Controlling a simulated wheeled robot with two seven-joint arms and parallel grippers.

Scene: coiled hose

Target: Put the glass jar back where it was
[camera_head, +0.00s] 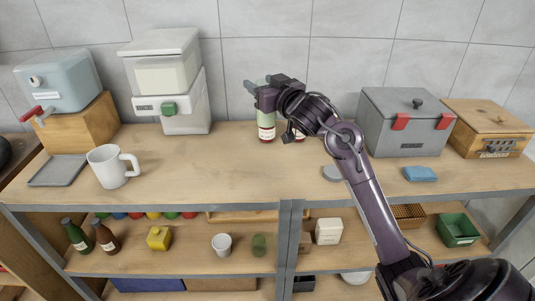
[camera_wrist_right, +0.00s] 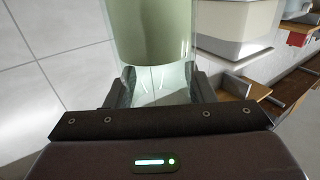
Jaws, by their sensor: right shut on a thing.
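My right gripper (camera_head: 262,92) is over the back middle of the wooden counter, shut on a clear glass jar with pale green contents (camera_head: 265,112). In the right wrist view, the jar (camera_wrist_right: 155,35) is between the two fingers of the gripper (camera_wrist_right: 162,88), with clear glass near the fingers and the green part beyond. In the head view the gripper covers part of the jar. A labelled container with a dark red base (camera_head: 266,134) shows directly below the green part; I cannot tell whether the held jar touches it or the counter. My left gripper is not in view.
A similar red-based container (camera_head: 299,136) is partly hidden behind my right arm. A grey box with red latches (camera_head: 405,128) stands right, a white stacked container (camera_head: 172,95) and a white mug (camera_head: 110,167) left. A blue sponge (camera_head: 420,174) lies front right. The counter's middle front is clear.

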